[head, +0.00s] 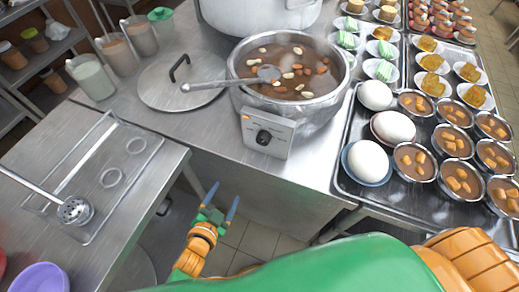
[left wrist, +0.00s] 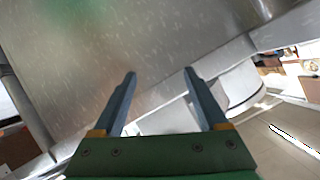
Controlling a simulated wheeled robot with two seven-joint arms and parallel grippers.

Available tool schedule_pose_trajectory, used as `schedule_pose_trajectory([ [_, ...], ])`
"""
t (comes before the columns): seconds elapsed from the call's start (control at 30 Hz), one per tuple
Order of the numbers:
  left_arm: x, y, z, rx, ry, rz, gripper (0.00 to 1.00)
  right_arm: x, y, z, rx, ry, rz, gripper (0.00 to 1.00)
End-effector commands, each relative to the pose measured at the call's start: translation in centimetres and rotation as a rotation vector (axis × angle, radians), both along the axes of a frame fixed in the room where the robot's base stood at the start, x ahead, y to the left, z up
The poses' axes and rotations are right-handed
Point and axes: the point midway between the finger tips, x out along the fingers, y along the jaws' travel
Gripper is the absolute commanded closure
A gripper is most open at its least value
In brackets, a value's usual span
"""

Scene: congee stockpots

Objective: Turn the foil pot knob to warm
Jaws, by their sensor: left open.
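A silver pot (head: 325,112) full of brown soup with nuts stands near the front edge of the steel counter. A ladle (head: 232,82) rests in it. The knob is not seen there. My right gripper is not in view.
A round lid (head: 172,92) lies left of the pot. A dark tray (head: 352,189) with eggs and bowls of dessert is on the right. A lower steel table (head: 152,200) with a skimmer (head: 75,209) stands at left. Floor (head: 262,238) shows between the table and counter.

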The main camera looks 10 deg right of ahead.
Motion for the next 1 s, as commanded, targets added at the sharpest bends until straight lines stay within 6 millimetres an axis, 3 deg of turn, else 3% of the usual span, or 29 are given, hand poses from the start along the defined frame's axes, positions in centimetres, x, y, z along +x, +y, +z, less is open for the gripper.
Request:
schedule_pose_trajectory([
  [0.03,1.0,-2.6,3.6,-0.024,-0.154,-0.08,0.24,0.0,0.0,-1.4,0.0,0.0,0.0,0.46],
  [0.1,1.2,-5.3,8.8,-0.048,-0.326,-0.166,0.24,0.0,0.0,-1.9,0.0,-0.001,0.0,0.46],
  [0.2,0.7,-7.1,13.1,-0.068,-0.459,-0.225,0.24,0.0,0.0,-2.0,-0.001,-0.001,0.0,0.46],
  [0.23,0.8,-7.4,13.7,-0.071,-0.475,-0.232,0.24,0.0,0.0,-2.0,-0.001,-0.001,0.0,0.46],
  [0.6,5.6,-11.5,14.1,-0.072,-0.482,-0.233,0.24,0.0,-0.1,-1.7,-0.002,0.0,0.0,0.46],
  [0.87,6.1,-11.8,14.0,-0.072,-0.48,-0.232,0.24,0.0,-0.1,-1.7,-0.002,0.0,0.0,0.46],
  [0.9,6.1,-11.8,14.0,-0.073,-0.48,-0.232,0.27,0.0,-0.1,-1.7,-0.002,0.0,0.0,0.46],
  [1.0,6.1,-11.8,14.0,-0.073,-0.48,-0.232,0.54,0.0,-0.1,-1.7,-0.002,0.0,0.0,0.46],
])
